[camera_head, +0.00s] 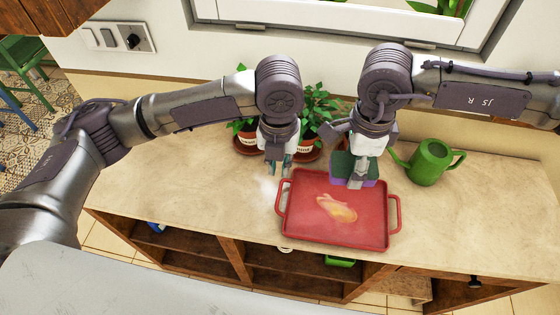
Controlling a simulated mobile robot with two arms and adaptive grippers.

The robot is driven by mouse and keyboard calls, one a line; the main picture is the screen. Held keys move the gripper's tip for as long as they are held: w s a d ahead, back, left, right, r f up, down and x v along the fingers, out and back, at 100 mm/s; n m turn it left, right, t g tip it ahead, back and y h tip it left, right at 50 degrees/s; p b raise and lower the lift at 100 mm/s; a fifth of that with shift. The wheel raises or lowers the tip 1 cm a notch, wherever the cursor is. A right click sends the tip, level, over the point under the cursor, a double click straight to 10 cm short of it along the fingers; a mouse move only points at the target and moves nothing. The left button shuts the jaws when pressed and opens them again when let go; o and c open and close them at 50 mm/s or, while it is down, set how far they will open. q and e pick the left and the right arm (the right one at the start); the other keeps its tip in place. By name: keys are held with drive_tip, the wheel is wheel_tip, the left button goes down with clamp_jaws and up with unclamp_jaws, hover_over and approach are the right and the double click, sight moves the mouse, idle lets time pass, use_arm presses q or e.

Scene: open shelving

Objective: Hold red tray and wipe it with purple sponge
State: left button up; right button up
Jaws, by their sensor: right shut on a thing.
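The red tray (315,225) lies on the wooden counter with a handle at each short side. A yellowish-orange stain (337,208) marks its middle. My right gripper (355,180) is shut on the purple sponge (369,183), which has a green upper layer. The sponge is at the tray's far right part; whether it touches the tray is hard to tell. My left gripper (278,171) points down just beyond the tray's far left corner, near the left handle. It looks open and empty, with its fingers a little apart.
Two potted plants (304,142) on brown saucers stand behind the tray, close to both arms. A green watering can (430,161) stands to the right. The counter (180,190) is clear at the left and front right. Open shelves lie below its front edge.

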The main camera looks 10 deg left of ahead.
sight(279, 194)
use_arm(q)
wheel_tip(279, 194, down, 12)
drive_tip(key=shift+r, duration=0.15)
use_arm(e)
drive_tip(key=shift+w+a, duration=0.1)
idle(0.3)
use_arm(q)
clamp_jaws()
drive_tip(key=shift+w, duration=0.1)
use_arm(e)
drive_tip(key=shift+f, duration=0.1)
idle(0.7)
drive_tip(key=shift+f, duration=4.55)
